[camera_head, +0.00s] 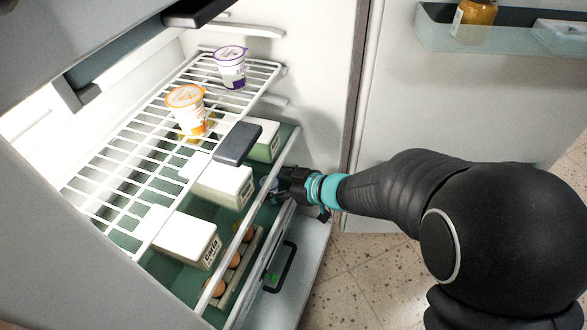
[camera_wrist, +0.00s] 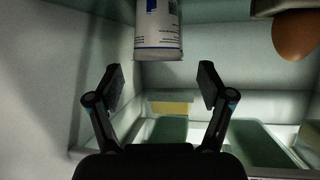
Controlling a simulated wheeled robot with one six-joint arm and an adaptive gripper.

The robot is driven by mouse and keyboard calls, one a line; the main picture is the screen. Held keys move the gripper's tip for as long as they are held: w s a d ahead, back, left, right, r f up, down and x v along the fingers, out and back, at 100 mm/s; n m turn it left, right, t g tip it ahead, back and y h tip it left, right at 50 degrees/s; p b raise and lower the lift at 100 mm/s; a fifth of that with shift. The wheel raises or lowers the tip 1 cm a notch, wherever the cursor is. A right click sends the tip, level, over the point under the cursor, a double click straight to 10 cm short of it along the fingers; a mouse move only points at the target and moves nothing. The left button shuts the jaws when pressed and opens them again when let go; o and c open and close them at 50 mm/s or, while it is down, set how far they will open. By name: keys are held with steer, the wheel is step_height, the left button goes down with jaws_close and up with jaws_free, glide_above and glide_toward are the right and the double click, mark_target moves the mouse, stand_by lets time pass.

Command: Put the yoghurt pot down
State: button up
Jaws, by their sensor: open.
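A white yoghurt pot with blue print (camera_wrist: 158,32) is at the top middle of the wrist view, cut off by the frame edge. In the head view only a bluish bit of it (camera_head: 266,184) shows beside my gripper (camera_head: 276,190), at the right side of the open green drawer. In the wrist view my gripper (camera_wrist: 160,82) is open, with its two fingers spread and nothing between them. The pot lies just past the fingertips with visible gaps. What is under the pot is hard to make out.
The drawer (camera_head: 285,245) holds several white cartons (camera_head: 222,184) and a tray of eggs (camera_head: 236,260). A wire shelf (camera_head: 130,140) above carries an orange pot (camera_head: 187,108) and a purple pot (camera_head: 230,67). The fridge door (camera_head: 450,110) stands open on the right.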

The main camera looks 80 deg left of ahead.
steer(key=w+d+r+m+t+y+p, duration=0.15)
steer(key=w+d+r+t, duration=0.35)
steer(key=w, duration=0.7)
steer(key=w+d+r+m+t+y, duration=0.1)
steer(key=w+d+r+m+t, duration=0.35)
steer(key=w, duration=0.75)
steer(key=w+d+r+m+t+h, duration=0.1)
steer(key=w+d+r+m+t, duration=0.3)
steer(key=w+d, duration=0.45)
steer(key=w+d+r+m+t+h, duration=0.2)
steer(key=w+d+r+t, duration=0.1)
steer(key=w+d+r, duration=0.5)
steer(key=s+d+r+m+t+h, duration=0.15)
steer(key=d+m+h, duration=0.65)
steer(key=d, duration=2.1)
steer(key=s+d+f+m+g, duration=0.1)
steer(key=s+d+m+g, duration=0.1)
steer(key=s+d, duration=0.3)
steer(key=s+d+f+m+g+h, duration=0.1)
steer(key=s+d+m, duration=0.3)
steer(key=s, duration=0.7)
steer(key=shift+s+d+f+g, duration=0.3)
steer(key=shift+d+f+g, duration=0.15)
steer(key=shift+d, duration=0.6)
steer(key=o, duration=0.4)
